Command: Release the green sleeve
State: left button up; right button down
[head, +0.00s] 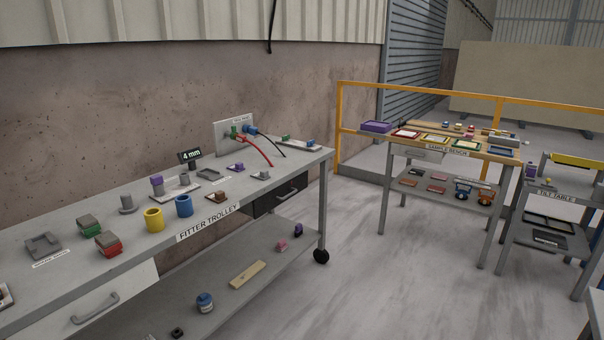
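A small green piece (234,132) sits on the front of an upright pale panel (222,145) at the far end of the fitter trolley. It is too small to tell for sure whether it is the green sleeve. Neither of my grippers shows in the head view.
The fitter trolley (140,262) holds a yellow cup (154,219), a blue cup (184,206), grey-topped blocks (108,241) and a "4 mm" sign (190,155). The sample bench (447,153) and a third table stand right, beyond clear floor (345,270). A yellow rail runs behind.

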aim_at(233, 130)
jog(key=i+u, duration=0.15)
jog(key=i, duration=0.3)
jog(key=i+l+u, duration=0.1)
jog(key=i, duration=0.35)
jog(key=i+l+u, duration=0.15)
jog(key=i, duration=0.3)
jog(key=i+l+u, duration=0.1)
jog(key=i+l, duration=0.2)
jog(key=i+l+u, duration=0.15)
jog(key=i, duration=0.4)
jog(key=i+l+u, duration=0.45)
jog(key=i+l, duration=0.3)
